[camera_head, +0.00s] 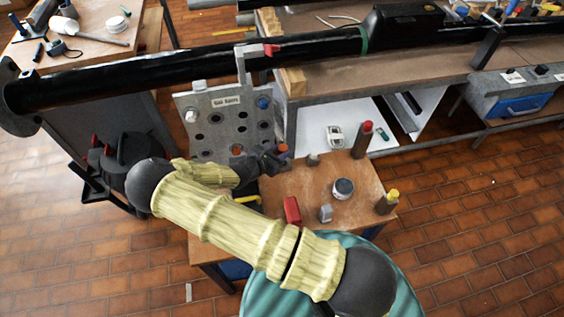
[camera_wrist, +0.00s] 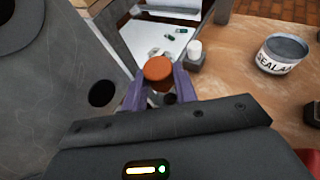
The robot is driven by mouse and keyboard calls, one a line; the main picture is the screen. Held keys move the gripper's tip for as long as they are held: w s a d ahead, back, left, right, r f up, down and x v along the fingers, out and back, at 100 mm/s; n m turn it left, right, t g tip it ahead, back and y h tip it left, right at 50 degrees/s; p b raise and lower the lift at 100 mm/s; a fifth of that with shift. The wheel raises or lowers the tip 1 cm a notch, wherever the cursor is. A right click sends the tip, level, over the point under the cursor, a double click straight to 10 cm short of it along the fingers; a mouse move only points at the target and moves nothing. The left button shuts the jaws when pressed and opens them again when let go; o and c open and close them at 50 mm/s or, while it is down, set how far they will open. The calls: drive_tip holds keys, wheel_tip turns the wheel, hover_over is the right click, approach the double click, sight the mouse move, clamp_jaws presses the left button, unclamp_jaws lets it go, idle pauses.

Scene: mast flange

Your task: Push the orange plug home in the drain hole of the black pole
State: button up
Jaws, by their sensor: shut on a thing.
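The orange plug (camera_wrist: 158,68) shows in the wrist view between the two purple fingers of my gripper (camera_wrist: 161,88), which is shut on it. Its round orange top faces the camera, and its lower part is mostly hidden. In the head view my gripper (camera_head: 277,155) is above the back left of the small wooden table, beside the grey plate, well below the pole. The black pole (camera_head: 180,73) runs across the upper part of the head view, with a flange at its left end. I cannot make out the drain hole.
A grey plate with several holes (camera_head: 213,128) hangs below the pole, left of my gripper. The small table (camera_head: 300,182) holds a sealant tin (camera_head: 343,188), a red block (camera_head: 292,210) and bottles. A workbench (camera_head: 430,70) stands behind.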

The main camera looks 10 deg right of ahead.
drive_tip(key=shift+w+d+f+b, duration=0.2)
drive_tip(key=shift+d+f+b, duration=0.05)
drive_tip(key=shift+f+b, duration=0.3)
drive_tip(key=shift+w+d+f+b, duration=0.15)
drive_tip(key=shift+d+f+b, duration=0.1)
drive_tip(key=shift+f+b, duration=0.25)
drive_tip(key=shift+f, duration=0.15)
wheel_tip(320, 180, down, 4)
drive_tip(key=b, duration=0.3)
drive_tip(key=shift+f, duration=0.2)
clamp_jaws()
drive_tip(key=shift+r, duration=0.1)
drive_tip(key=o, duration=1)
unclamp_jaws()
drive_tip(key=shift+o, duration=0.2)
drive_tip(key=shift+b, duration=0.3)
